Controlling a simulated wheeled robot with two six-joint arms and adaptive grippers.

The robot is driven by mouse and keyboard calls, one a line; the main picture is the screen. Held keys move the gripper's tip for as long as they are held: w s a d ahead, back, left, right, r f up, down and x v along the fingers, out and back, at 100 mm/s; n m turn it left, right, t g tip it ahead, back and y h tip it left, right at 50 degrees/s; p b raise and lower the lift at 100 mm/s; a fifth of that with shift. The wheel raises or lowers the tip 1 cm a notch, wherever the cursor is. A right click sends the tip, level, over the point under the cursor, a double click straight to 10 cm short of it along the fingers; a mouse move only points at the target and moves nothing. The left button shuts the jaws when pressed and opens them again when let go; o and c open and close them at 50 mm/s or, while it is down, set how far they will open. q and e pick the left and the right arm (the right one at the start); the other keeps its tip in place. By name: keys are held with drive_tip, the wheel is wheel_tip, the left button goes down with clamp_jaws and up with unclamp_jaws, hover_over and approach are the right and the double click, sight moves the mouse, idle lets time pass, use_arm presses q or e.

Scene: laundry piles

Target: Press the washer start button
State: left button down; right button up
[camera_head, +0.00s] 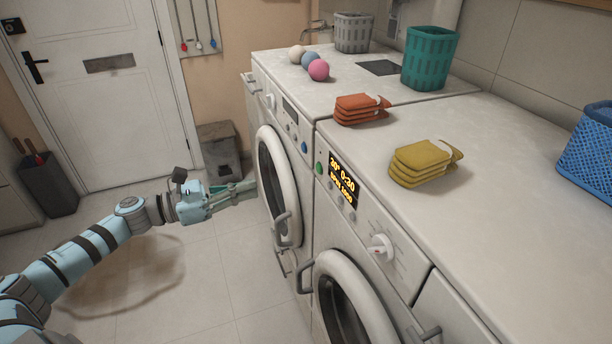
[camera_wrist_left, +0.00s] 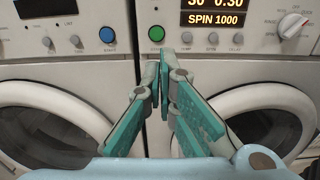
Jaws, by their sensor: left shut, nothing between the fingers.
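The washer, the nearer machine with a lit display (camera_head: 343,181) reading SPIN 1000, has a round green button (camera_head: 319,168) at the left end of its panel. The green button (camera_wrist_left: 156,33) also shows in the left wrist view, left of the lit display (camera_wrist_left: 212,17). My left gripper (camera_head: 252,187) is shut and empty, reaching from the left toward the machine fronts. In the wrist view its fingertips (camera_wrist_left: 164,68) appear just below the green button, apparently short of the panel. My right gripper is not in view.
The neighbouring machine has a blue button (camera_head: 304,147) and a round door (camera_head: 292,222) with a handle. Folded orange cloths (camera_head: 361,109), yellow cloths (camera_head: 424,163) and a teal basket (camera_head: 430,59) stand on top. The floor (camera_head: 205,270) in front is clear.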

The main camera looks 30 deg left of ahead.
use_arm(q)
drive_tip(key=shift+w, duration=0.1)
drive_tip(key=p, duration=0.3)
approach(319, 170)
drive_tip(key=x, duration=0.6)
drive_tip(key=shift+w+d+f, duration=0.1)
drive_tip(key=shift+w+d, duration=0.1)
drive_tip(key=shift+w, duration=0.2)
drive_tip(key=shift+w+d, duration=0.1)
